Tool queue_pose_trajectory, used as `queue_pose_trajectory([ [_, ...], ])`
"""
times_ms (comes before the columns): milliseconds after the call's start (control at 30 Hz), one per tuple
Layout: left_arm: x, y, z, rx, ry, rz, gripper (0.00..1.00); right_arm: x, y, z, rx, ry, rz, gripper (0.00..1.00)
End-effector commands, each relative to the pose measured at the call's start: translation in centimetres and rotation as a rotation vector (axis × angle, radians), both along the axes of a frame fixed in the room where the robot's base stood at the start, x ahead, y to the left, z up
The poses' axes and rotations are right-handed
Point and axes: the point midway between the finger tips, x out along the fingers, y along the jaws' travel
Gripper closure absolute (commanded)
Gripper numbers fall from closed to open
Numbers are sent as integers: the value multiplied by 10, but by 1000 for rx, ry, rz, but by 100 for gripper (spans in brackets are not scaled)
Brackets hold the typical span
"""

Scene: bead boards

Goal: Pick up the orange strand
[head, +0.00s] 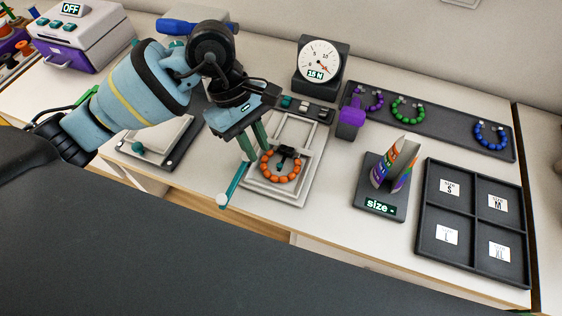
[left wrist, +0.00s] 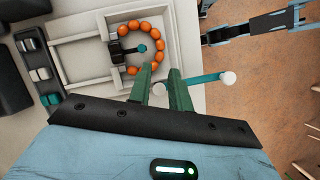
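The orange strand (head: 269,174) is a ring of orange beads lying on a pale framed board (head: 308,160). A black clip (head: 288,152) sits at the strand's far side. In the left wrist view the strand (left wrist: 157,30) curves around a teal knob (left wrist: 142,48), with the black clip (left wrist: 115,48) at its left. My left gripper (head: 257,153) points down beside the strand's left side. My right gripper is not seen.
A teal rod (head: 235,181) with a white ball end sticks out at the board's front left, close to my fingers. A dial (head: 320,60) stands behind. A size stand (head: 380,200) and a sorting tray (head: 472,222) are to the right.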

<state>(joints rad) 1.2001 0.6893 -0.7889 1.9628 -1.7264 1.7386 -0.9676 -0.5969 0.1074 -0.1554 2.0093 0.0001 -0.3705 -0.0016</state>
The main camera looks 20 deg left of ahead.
Motion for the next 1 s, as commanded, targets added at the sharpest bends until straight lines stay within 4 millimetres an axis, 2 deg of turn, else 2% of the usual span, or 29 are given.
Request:
queue_pose_trajectory([
  [67,-2,-3,-10,-2,5,-2,80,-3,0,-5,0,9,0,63],
  [333,-4,-6,-16,-2,3,-1,80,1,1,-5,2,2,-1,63],
  [667,-11,-20,-57,-2,5,-2,80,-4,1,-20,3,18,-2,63],
  [933,-11,-21,-58,-2,1,0,80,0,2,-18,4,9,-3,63],
  [1000,-11,-21,-58,-2,1,0,89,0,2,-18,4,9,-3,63],
])
